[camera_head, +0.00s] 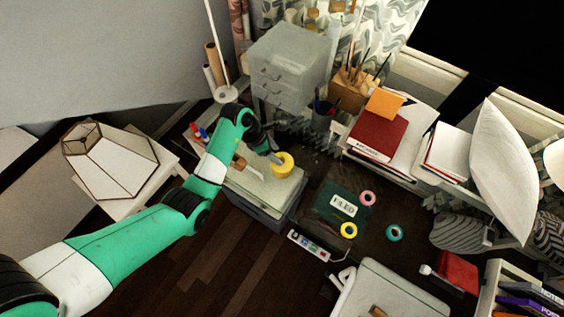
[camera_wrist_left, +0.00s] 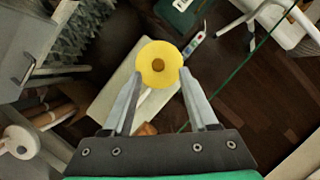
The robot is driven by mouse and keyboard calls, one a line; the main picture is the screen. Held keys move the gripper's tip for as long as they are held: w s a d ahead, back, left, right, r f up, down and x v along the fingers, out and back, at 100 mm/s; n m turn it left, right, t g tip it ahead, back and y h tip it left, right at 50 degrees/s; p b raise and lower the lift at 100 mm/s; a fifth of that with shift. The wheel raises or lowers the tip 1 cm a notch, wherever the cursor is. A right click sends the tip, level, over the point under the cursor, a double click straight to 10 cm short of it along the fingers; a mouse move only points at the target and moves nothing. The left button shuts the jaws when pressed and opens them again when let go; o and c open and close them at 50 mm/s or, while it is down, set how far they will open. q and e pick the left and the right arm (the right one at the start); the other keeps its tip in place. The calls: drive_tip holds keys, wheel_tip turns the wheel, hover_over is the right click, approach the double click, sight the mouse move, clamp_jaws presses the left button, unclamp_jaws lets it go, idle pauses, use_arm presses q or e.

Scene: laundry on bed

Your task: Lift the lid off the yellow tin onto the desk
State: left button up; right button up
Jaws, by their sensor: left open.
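The yellow tin (camera_head: 283,164) stands on a pale, light-topped surface (camera_head: 262,191) left of centre in the head view. In the left wrist view the round yellow lid (camera_wrist_left: 150,52) shows from above, with a brown knob (camera_wrist_left: 158,66) in its middle. My left gripper (camera_head: 271,153) is at the tin's upper left in the head view. In the left wrist view its open fingers (camera_wrist_left: 161,76) reach toward the lid, one tip near each side. I cannot tell whether they touch it. The tin's body is mostly hidden under the lid in that view. My right gripper is not in view.
A grey drawer unit (camera_head: 290,68) and a pen cup (camera_head: 323,113) stand behind the tin. Pink (camera_head: 367,198), yellow (camera_head: 349,230) and teal (camera_head: 394,233) rings lie to the right near a dark green "FILED" box (camera_head: 328,207). A power strip (camera_head: 316,246) lies in front.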

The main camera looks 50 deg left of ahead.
sight(282, 159)
use_arm(q)
drive_tip(key=b+x, duration=0.1)
drive_tip(key=x, duration=0.4)
drive_tip(key=shift+a+b, duration=0.15)
drive_tip(key=shift+b, duration=0.2)
clamp_jaws()
